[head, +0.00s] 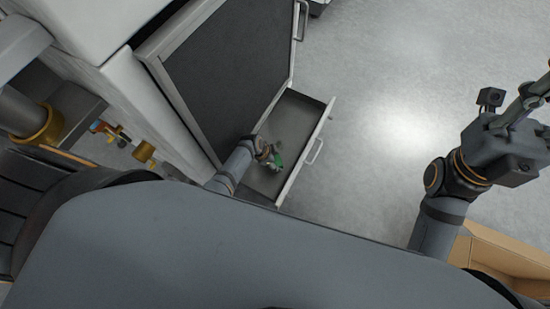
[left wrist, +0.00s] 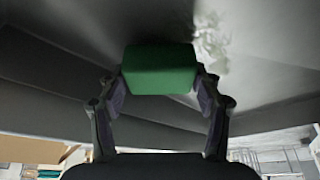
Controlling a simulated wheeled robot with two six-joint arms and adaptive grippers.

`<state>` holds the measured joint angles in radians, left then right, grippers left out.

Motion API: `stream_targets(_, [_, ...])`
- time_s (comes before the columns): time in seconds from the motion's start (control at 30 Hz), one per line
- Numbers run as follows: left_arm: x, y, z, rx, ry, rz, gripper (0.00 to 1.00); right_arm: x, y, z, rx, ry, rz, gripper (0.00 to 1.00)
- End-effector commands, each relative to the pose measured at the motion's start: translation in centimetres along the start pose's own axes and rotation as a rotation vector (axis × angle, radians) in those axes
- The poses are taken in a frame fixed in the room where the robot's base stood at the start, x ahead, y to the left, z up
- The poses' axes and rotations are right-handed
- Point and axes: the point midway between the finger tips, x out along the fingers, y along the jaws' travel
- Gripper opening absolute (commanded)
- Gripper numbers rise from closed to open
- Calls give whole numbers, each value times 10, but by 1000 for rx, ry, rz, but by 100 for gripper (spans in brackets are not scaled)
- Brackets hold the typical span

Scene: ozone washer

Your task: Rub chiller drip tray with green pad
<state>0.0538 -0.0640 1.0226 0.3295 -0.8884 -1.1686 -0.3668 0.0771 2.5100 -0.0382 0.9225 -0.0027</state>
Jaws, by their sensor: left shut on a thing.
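The chiller drip tray (head: 300,108) is a pulled-out, shallow grey tray with a pale front and handle, low beside the dark-fronted cabinet. My left gripper (head: 273,158) reaches down into it and is shut on the green pad (head: 277,162). In the left wrist view the green pad (left wrist: 158,70) sits squarely between the two fingers, above or against the grey tray surface (left wrist: 70,70). I cannot tell whether it touches. A whitish mottled patch (left wrist: 211,42) shows on the surface just right of the pad. My right gripper (head: 533,98) is at the far right, its fingers partly cut off by the frame.
The dark cabinet front (head: 225,75) with a handle stands just left of the tray. Pipes and brass valves (head: 120,138) are further left. A cardboard box (head: 500,255) lies at lower right. The floor (head: 400,110) right of the tray is clear.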

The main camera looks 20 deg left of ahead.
Motion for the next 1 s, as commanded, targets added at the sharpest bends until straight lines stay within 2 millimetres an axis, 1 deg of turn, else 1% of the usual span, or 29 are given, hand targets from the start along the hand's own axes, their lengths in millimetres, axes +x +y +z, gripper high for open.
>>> stream_targets(0.17, [-4, -2, -4, 0, 5, -3, 40, 3, 0, 0, 0, 0, 0, 34])
stream_targets(0.67, [-57, -2, -28, -2, 10, -4, 40, 60, 6, -4, 0, 0, 0, 34])
stream_targets(0.73, [-59, -2, -29, -2, 10, -4, 40, 62, 7, -5, 0, 0, 0, 34])
stream_targets(1.0, [-57, -2, -28, -2, 10, -4, 40, 60, 6, -4, 0, 0, 0, 34])
